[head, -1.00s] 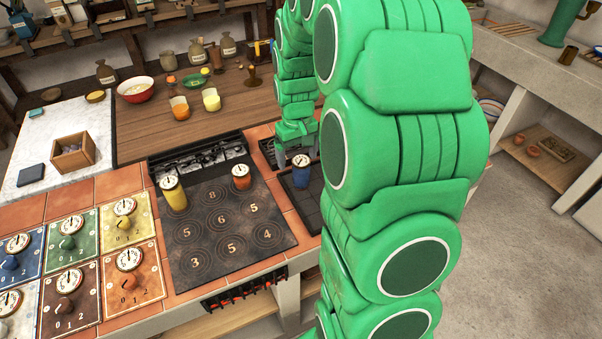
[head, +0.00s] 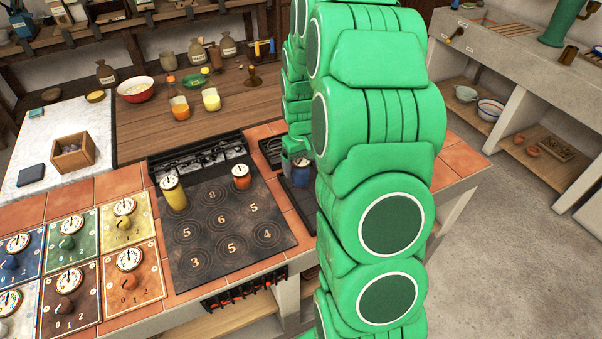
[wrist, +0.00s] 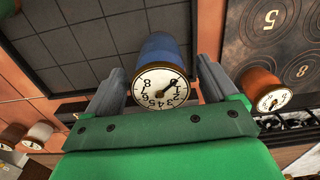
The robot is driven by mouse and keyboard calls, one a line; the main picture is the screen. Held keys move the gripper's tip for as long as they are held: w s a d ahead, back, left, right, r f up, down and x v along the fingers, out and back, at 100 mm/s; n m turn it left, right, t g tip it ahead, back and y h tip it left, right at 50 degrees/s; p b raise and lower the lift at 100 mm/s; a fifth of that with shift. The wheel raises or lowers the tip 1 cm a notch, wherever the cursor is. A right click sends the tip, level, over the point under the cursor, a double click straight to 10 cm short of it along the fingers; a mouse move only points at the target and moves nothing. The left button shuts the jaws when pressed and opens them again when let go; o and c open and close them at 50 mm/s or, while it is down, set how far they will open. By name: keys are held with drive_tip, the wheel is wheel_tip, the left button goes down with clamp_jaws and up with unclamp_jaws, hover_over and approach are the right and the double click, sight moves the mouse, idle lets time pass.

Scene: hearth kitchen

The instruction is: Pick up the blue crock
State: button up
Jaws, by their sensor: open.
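The blue crock (head: 301,178) stands upright on the dark gridded panel at the right of the stove, partly hidden by my arm in the head view. In the wrist view the blue crock (wrist: 160,47) shows its round white dial top toward the camera. My gripper (wrist: 160,70) is open, with one grey finger on each side of the crock. Narrow gaps seem to show beside it, but I cannot tell whether either finger touches. In the head view my fingers are mostly hidden behind the arm.
The copper-red crock (head: 241,182) stands on the stove plate (head: 220,246) just left; it also shows in the wrist view (wrist: 262,86). A yellow crock (head: 174,197) stands further left. The dark gridded panel (wrist: 75,50) is clear around the blue crock.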

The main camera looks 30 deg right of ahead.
wheel_tip(320, 180, down, 4)
drive_tip(key=shift+a+r, duration=0.1)
drive_tip(key=shift+r, duration=0.15)
drive_tip(key=c, duration=1.4)
